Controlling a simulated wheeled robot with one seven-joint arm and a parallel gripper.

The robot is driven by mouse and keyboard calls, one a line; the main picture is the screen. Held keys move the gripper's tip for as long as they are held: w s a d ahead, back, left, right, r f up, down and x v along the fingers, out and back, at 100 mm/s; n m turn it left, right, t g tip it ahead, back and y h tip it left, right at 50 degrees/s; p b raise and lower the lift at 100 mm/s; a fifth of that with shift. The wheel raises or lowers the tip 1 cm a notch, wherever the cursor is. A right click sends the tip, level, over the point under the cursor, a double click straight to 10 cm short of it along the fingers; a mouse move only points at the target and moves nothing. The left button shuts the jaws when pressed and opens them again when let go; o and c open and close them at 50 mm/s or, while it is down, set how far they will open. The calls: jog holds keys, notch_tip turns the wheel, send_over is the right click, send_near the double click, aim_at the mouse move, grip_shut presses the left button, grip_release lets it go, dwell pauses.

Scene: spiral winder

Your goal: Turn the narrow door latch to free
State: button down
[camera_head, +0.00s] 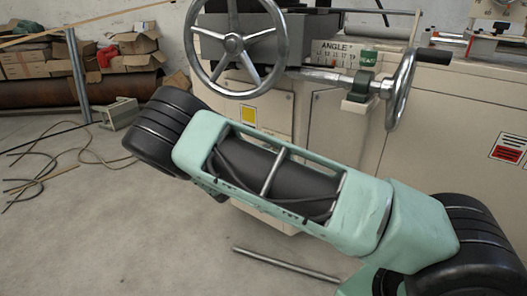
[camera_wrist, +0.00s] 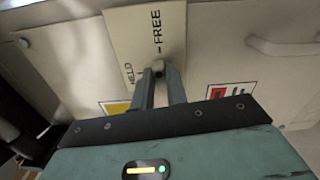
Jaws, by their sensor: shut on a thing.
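In the wrist view my gripper (camera_wrist: 159,76) reaches up to a cream plate (camera_wrist: 140,25) marked HELD and FREE. Its two fingers are close together around the narrow door latch (camera_wrist: 158,70), of which only a small dark end shows between the fingertips. The fingers hide most of the latch, so I cannot tell which word it points at. HELD reads at the lower left of the plate and FREE at the upper right. In the head view my arm crosses the foreground, and neither the gripper nor the latch can be seen.
A spoked handwheel (camera_head: 234,42) and a second wheel (camera_head: 401,88) on a shaft stick out from the cream machine above my arm. A bar handle (camera_wrist: 283,48) is at the right in the wrist view. A metal rod (camera_head: 287,264) and cables (camera_head: 75,160) lie on the floor.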

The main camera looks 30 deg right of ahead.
jog(key=shift+f+m, duration=0.1)
jog(key=shift+m, duration=0.5)
jog(key=shift+a, duration=0.1)
jog(key=c, duration=1.4)
grip_release()
jog(key=p+v, duration=0.5)
jog(key=v, duration=1.2)
jog(key=shift+a, duration=0.15)
jog(key=shift+s, duration=0.1)
